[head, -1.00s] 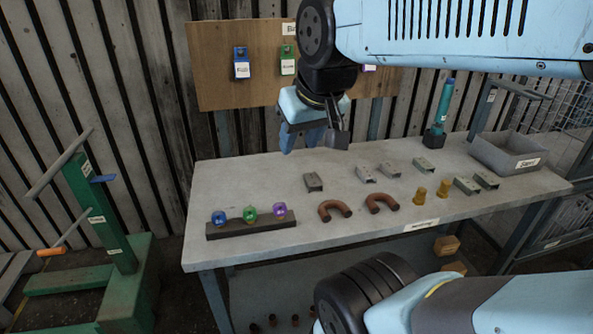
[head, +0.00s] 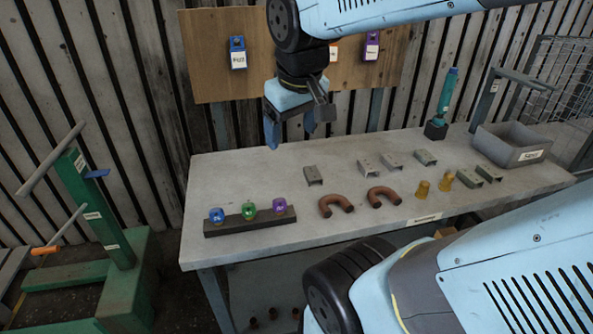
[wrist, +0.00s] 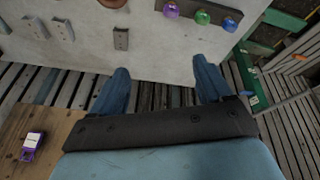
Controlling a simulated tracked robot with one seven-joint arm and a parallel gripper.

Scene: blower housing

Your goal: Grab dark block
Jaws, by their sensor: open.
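A long dark block (head: 250,227) lies at the front left of the grey table. It bears a blue, a green and a purple knob; it also shows at the top of the wrist view (wrist: 217,11). A small dark grey channel-shaped block (head: 314,176) stands alone behind it, and shows in the wrist view (wrist: 121,40). I cannot tell which of these is the named block. My gripper (head: 290,136) is open and empty, above the table's back edge. Its two blue fingers (wrist: 160,67) are apart in the wrist view, with nothing between them.
Two rusty U-shaped pipes (head: 336,206) (head: 383,196), several grey brackets (head: 370,166) and yellow pieces (head: 422,189) stand on the table. A grey bin (head: 515,146) is at the right. A wooden board (head: 215,78) is behind. The table's left back is bare.

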